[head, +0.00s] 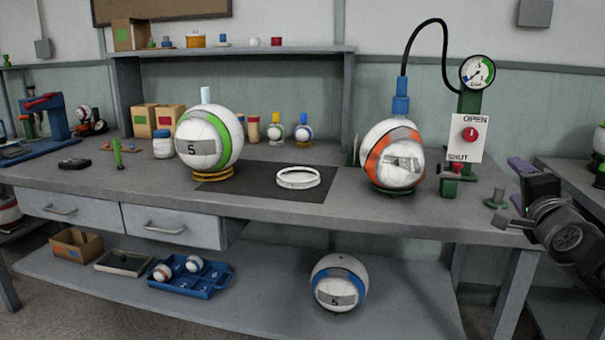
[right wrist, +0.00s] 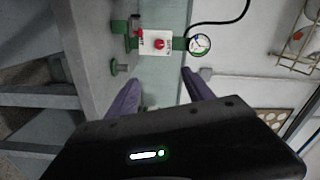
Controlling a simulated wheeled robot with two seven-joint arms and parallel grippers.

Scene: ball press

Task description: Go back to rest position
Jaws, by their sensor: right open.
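My right gripper (head: 517,183) is at the right end of the bench in the head view, with its purple fingers pointing left. Its fingers also show in the right wrist view (right wrist: 162,78), spread apart with nothing between them. It is open and clear of the pump stand. The OPEN/SHUT valve plate with a red knob (head: 470,135) stands left of it; the plate also shows in the right wrist view (right wrist: 158,43). An orange and white ball (head: 377,165) sits under the blue fitting of the hose, beside the gauge (head: 478,72). My left gripper is out of view.
A green-striped ball (head: 208,140) rests on a yellow ring, and a white ring (head: 298,178) lies on the dark mat (head: 262,190). A small green-grey knobbed piece (head: 496,199) stands near my right gripper. A blue-striped ball (head: 339,283) lies on the lower shelf.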

